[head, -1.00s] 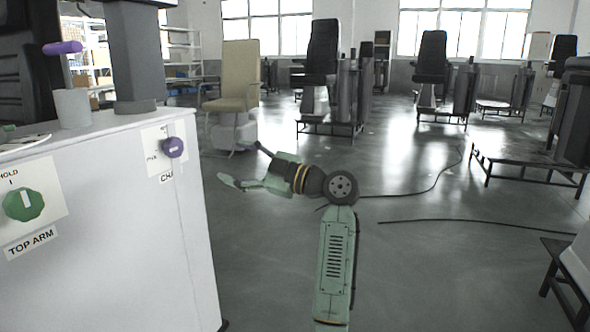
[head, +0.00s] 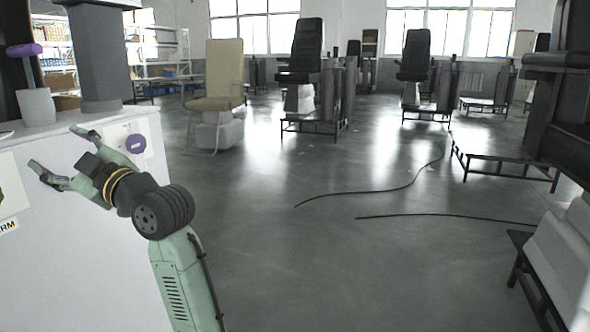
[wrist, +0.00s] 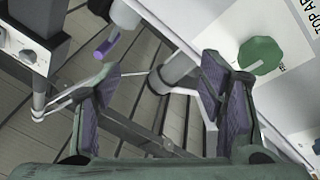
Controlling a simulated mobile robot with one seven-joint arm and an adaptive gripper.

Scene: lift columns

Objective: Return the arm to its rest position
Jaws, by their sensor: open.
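My gripper (head: 54,149) is open and empty at the left of the head view. Its fingers point left, in front of the white console (head: 95,235). The arm rises from the bottom of the view and bends left at a dark joint. In the wrist view the two purple-padded fingers of my gripper (wrist: 160,80) stand wide apart with nothing between them. Whether a finger touches the console I cannot tell.
The console bears a purple knob (head: 135,143), a purple-topped lever (head: 24,50) and a grey column (head: 97,55). The wrist view shows a green knob (wrist: 260,55). A beige chair (head: 217,80) stands behind. Black cables (head: 390,188) cross open floor; a black seat (head: 560,100) is at right.

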